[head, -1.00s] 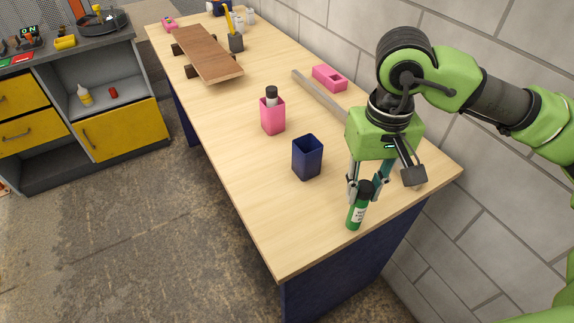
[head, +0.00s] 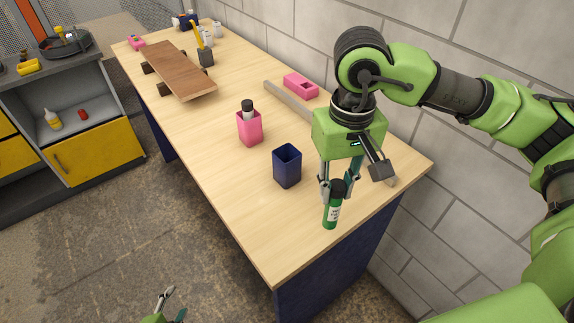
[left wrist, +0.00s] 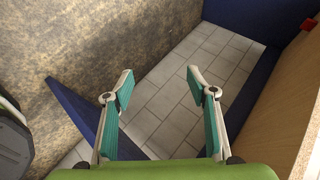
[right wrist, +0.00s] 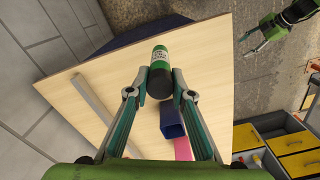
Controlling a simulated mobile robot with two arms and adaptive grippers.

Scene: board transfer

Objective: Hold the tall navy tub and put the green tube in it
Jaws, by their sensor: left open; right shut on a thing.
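The tall navy tub (head: 287,168) stands upright on the wooden table, near its front end, with its open top facing up. It also shows in the right wrist view (right wrist: 172,120). My right gripper (head: 336,190) is shut on the green tube (head: 331,212), to the right of the tub and apart from it. The tube has a dark cap and a white label; it shows between the fingertips in the right wrist view (right wrist: 160,66). My left gripper (head: 174,303) is open and empty at the bottom of the head view, off the table; it shows in the left wrist view (left wrist: 161,85).
A pink tub (head: 250,129) holding a dark-capped bottle stands behind the navy tub. A grey bar (head: 290,101) and a pink block with a recess (head: 301,85) lie near the wall. A skateboard-like board (head: 180,72) sits farther back. The table's left edge is clear.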

